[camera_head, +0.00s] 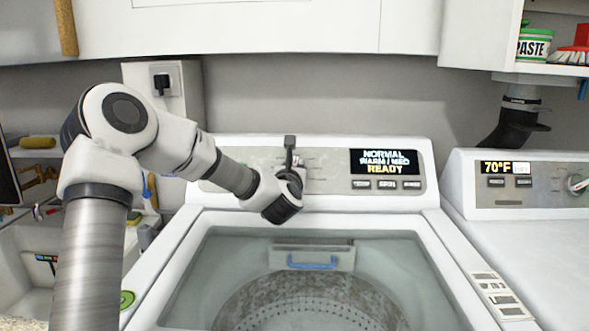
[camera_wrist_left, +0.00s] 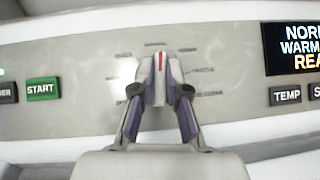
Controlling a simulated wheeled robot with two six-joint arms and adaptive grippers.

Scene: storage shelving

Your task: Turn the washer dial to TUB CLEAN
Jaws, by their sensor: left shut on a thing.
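The washer (camera_head: 325,163) stands in front of me with its control panel at the back. Its display (camera_head: 385,162) reads NORMAL, WARM / MED, READY. My left gripper (camera_wrist_left: 160,90) is shut on the washer dial (camera_wrist_left: 160,62), with a finger on each side of it. The red mark on the dial points straight up in the left wrist view. Labels ring the dial but are too blurred to read. In the head view my left gripper (camera_head: 290,160) and wrist hide most of the dial. My right gripper is not in view.
The open washer tub (camera_head: 310,300) lies below the panel. A START button (camera_wrist_left: 42,88) is left of the dial, and a TEMP button (camera_wrist_left: 286,95) is right of it. A second machine (camera_head: 520,215) stands at right. White cabinets (camera_head: 290,30) hang above.

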